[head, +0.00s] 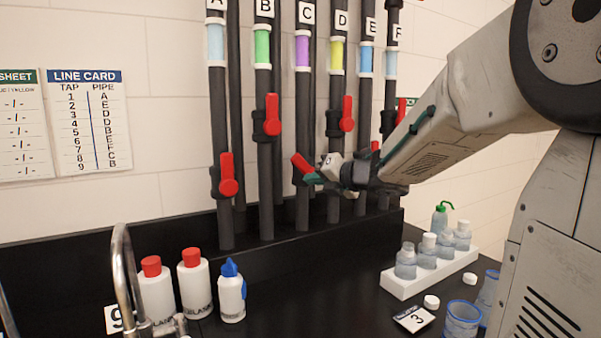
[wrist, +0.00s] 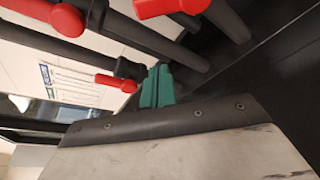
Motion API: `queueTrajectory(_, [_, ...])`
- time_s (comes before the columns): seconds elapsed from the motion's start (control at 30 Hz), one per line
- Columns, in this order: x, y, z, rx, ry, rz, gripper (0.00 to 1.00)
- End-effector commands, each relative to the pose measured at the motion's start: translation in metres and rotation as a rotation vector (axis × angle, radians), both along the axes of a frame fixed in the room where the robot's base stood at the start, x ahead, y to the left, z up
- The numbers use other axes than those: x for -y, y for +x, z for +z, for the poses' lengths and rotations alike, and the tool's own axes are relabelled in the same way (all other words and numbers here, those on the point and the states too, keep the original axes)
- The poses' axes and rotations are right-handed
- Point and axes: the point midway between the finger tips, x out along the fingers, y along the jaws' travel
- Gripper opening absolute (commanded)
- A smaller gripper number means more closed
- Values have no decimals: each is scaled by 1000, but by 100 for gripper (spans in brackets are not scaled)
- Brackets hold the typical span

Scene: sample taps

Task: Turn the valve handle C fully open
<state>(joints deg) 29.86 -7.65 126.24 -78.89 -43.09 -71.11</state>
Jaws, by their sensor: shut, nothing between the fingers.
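Pipe C (head: 303,120) has a purple band (head: 302,51) and a letter C label at its top. Its red valve handle C (head: 301,162) is tilted, its upper end leaning left away from the pipe's line. My gripper (head: 312,179) has teal fingers, which are closed together with nothing in them, just below the handle's lower end. I cannot tell whether they touch it. The gripper hides part of the valve body. In the wrist view the teal fingers (wrist: 157,87) are together beside a red handle (wrist: 116,83); I cannot tell which pipe it belongs to.
Handle A (head: 228,174), handle B (head: 272,115) and handle D (head: 347,114) stand roughly upright on neighbouring pipes. Bottles (head: 194,283) and a tap (head: 123,270) stand front left. A white rack (head: 432,272) of small bottles is at right.

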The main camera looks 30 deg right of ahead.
Motion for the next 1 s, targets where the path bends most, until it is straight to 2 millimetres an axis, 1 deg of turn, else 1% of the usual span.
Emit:
queueTrajectory(0.17, [-6, 20, -6, -3, 2, 3, 0])
queueTrajectory(0.53, [-23, 93, -24, -3, 2, 2, 0])
queueTrajectory(0.57, [-22, 96, -23, 0, 2, 0, 0])
queueTrajectory(0.6, [-14, 94, -14, 3, 0, -4, 0])
queueTrajectory(0.73, [-2, 93, -2, 2, 0, -3, 0])
queueTrajectory(1.0, [6, 93, 6, 0, 2, -2, 0])
